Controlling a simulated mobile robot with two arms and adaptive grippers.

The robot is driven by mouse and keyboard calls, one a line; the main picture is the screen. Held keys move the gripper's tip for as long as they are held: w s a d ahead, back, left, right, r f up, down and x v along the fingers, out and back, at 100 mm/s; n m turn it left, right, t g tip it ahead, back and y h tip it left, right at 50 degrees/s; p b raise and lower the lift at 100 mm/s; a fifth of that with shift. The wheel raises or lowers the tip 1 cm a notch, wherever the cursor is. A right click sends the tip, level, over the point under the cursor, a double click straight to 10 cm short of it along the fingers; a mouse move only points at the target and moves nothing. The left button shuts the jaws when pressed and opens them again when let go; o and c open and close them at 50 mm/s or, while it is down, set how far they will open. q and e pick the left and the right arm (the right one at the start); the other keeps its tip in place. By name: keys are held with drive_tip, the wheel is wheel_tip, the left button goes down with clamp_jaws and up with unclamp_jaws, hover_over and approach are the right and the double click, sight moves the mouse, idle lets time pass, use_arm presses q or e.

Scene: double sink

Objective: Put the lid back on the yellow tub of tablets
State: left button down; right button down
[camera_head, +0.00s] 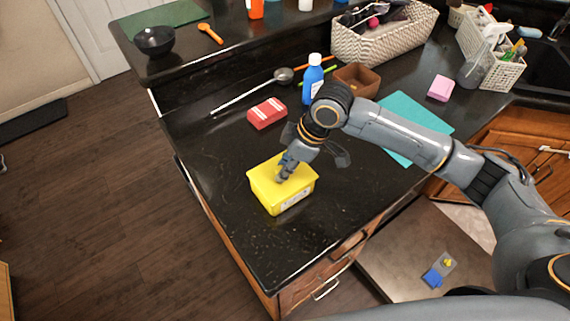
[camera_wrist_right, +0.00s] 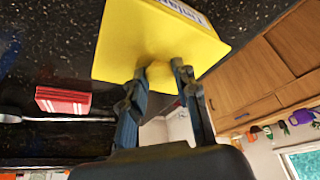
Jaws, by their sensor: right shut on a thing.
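The yellow tub (camera_head: 290,204) stands on the black counter near its front corner, with a pale label on its side. Its yellow lid (camera_head: 265,180) lies flat over the top; I cannot tell whether it is fully seated. My right gripper (camera_head: 285,176) reaches down onto the lid from above. In the right wrist view, the gripper (camera_wrist_right: 160,78) is shut on the knob in the middle of the lid (camera_wrist_right: 135,35), and part of the tub's label (camera_wrist_right: 188,12) shows behind the lid's edge. The fingers partly hide the knob. My left gripper is out of view.
A teal mat (camera_head: 400,110) and pink block (camera_head: 441,88) are to the right. The counter left of the tub is clear.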

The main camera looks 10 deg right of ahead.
drive_tip(key=c, duration=0.9)
unclamp_jaws()
drive_tip(key=shift+c, duration=0.2)
drive_tip(key=o, duration=0.5)
drive_tip(key=shift+r, duration=0.1)
wheel_tip(320, 180, up, 7)
drive_tip(key=p, duration=0.8)
